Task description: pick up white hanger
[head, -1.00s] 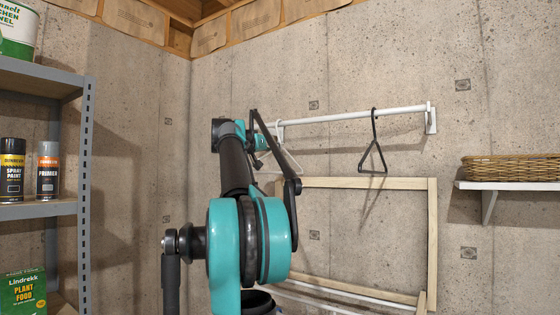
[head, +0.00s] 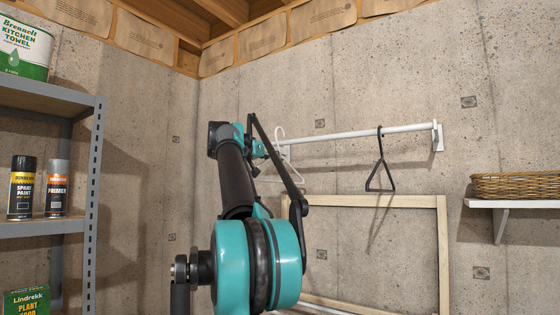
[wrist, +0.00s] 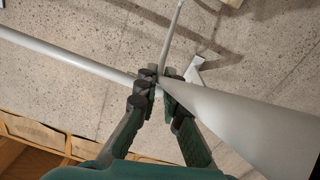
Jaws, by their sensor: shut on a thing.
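The white hanger (head: 280,131) is at the left part of the white wall rail (head: 370,132) in the head view. Its hook shows just above the rail line, and its lower part is partly hidden by my arm. My gripper (head: 262,149) is at the hanger, mostly hidden behind my arm there. In the wrist view my gripper (wrist: 159,82) is shut on a pale thin part of the hanger. Pale bars cross close to the fingers, and I cannot tell there exactly which belong to the hanger. Whether the hook touches the rail is unclear.
A black hanger (head: 380,165) hangs on the rail to the right. A wooden frame (head: 444,250) leans on the wall below. A wicker basket (head: 515,185) sits on a wall shelf at right. A grey shelf unit (head: 97,180) with cans stands at left.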

